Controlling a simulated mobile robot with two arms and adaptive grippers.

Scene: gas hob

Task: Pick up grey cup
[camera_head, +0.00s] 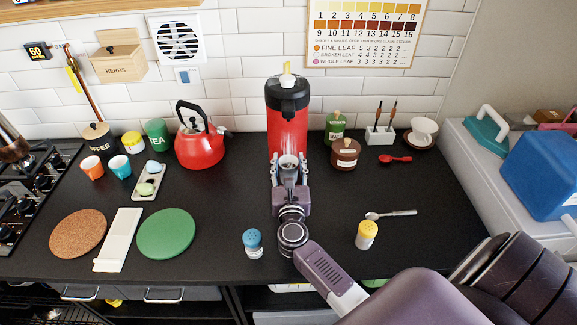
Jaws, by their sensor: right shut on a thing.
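The grey cup (289,173) is between the two fingers of my right gripper (289,163), just in front of the red dispenser (288,119). The right gripper reaches in from the lower right and is shut on the cup, with one finger on each side. The cup looks upright, with its open rim facing up. Its base is hidden by the gripper, so I cannot tell whether it touches the counter. My left gripper is not in view.
A red kettle (200,142) stands left of the dispenser, and a brown jar (345,153) stands right. A blue-topped shaker (253,241) and yellow-topped shaker (367,234) flank my right wrist. A spoon (391,214) lies right. Counter space between gripper and green round mat (166,233) is clear.

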